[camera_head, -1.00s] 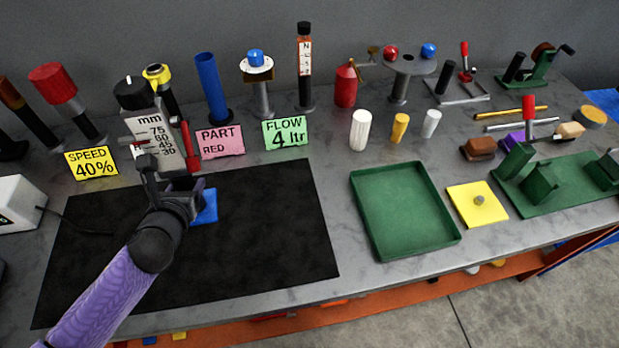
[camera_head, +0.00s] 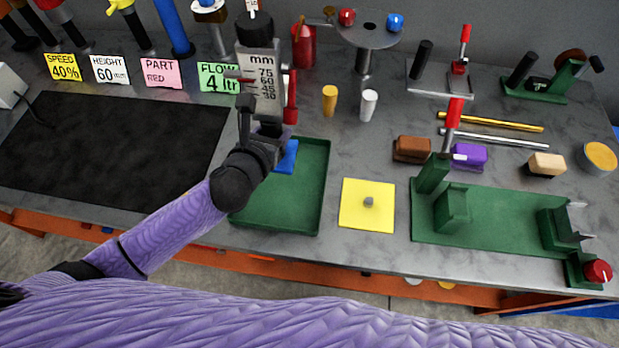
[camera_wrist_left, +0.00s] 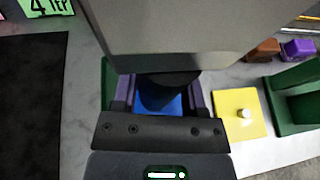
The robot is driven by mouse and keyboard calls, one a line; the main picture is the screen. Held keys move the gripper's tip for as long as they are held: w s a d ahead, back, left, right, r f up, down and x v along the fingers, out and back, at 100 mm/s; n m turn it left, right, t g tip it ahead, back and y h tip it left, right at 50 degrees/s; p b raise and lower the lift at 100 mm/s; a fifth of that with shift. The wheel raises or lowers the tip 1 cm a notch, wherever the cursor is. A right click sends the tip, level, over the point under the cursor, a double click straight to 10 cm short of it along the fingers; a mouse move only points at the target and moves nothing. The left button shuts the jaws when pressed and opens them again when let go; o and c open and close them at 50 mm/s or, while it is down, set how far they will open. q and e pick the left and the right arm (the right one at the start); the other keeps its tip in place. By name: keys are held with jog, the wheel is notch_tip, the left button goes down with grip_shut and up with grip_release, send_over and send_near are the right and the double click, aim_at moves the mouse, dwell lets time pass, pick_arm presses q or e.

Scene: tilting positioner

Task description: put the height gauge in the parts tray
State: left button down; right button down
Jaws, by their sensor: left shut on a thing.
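The height gauge (camera_head: 262,75) is a grey plate with a black top, an "mm" scale and a red slider, standing about upright. My left gripper (camera_head: 268,143) is shut on its dark lower stem; the purple fingers (camera_wrist_left: 160,95) show in the wrist view. A blue piece (camera_head: 287,157) shows just beyond the fingers and looks like the gauge's base. The green parts tray (camera_head: 280,213) is empty where I can see it. The gauge is over the tray's back part; its exact height above the floor is hard to tell. My right gripper is not in view.
A yellow plate (camera_head: 367,215) with a grey knob lies right of the tray. A green fixture (camera_head: 490,218) stands further right. Yellow (camera_head: 330,100) and white (camera_head: 368,105) cylinders stand behind the tray. The black mat (camera_head: 110,145) at left is clear.

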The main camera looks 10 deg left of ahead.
pick_arm(q)
notch_tip(320, 180, down, 10)
jog(key=b, duration=0.5)
jog(key=shift+a, duration=0.15)
jog(key=shift+r, duration=0.15)
jog(key=shift+c, duration=0.7)
grip_release()
jog(key=p+v, duration=0.2)
jog(key=v, duration=1)
jog(key=shift+p, duration=0.35)
